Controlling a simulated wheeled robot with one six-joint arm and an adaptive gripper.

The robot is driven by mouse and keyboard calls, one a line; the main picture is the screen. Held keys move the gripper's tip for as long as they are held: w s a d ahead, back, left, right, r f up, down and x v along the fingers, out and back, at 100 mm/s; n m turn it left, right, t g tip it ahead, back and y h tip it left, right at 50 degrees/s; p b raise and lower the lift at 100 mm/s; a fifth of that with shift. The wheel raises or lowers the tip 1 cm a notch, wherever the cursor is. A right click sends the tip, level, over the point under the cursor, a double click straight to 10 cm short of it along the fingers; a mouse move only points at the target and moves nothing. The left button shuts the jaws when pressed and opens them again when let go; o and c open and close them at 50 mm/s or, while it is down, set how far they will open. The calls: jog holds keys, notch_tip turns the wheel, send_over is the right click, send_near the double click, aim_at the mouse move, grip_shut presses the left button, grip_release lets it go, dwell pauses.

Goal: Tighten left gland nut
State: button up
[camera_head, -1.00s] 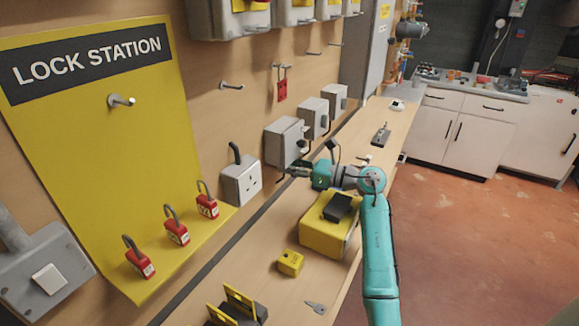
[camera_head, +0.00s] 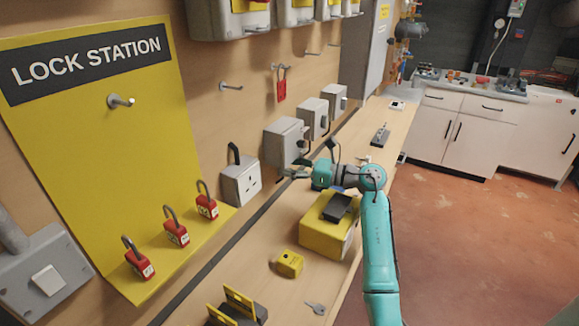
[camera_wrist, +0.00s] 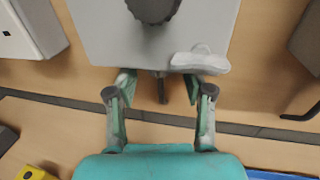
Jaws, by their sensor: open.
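My gripper (camera_head: 291,171) is at the grey wall box (camera_head: 283,142), near its lower edge. In the wrist view my gripper (camera_wrist: 160,86) is open, its two fingers apart on either side of a short dark brown stub (camera_wrist: 161,88) under the grey box (camera_wrist: 95,35). This stub may be the left gland nut; I cannot tell for sure. No contact between fingers and stub is visible. A dark round knob (camera_wrist: 153,8) sits on the box face, cut off by the top edge. A pale grey rounded piece (camera_wrist: 200,60) lies close to the right fingertip.
A yellow case (camera_head: 322,235) stands on the wooden bench (camera_head: 255,262) below my arm. A small yellow block (camera_head: 289,263) is nearby.

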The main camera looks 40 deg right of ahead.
jog(key=shift+s, duration=0.1)
jog(key=v, duration=1.2)
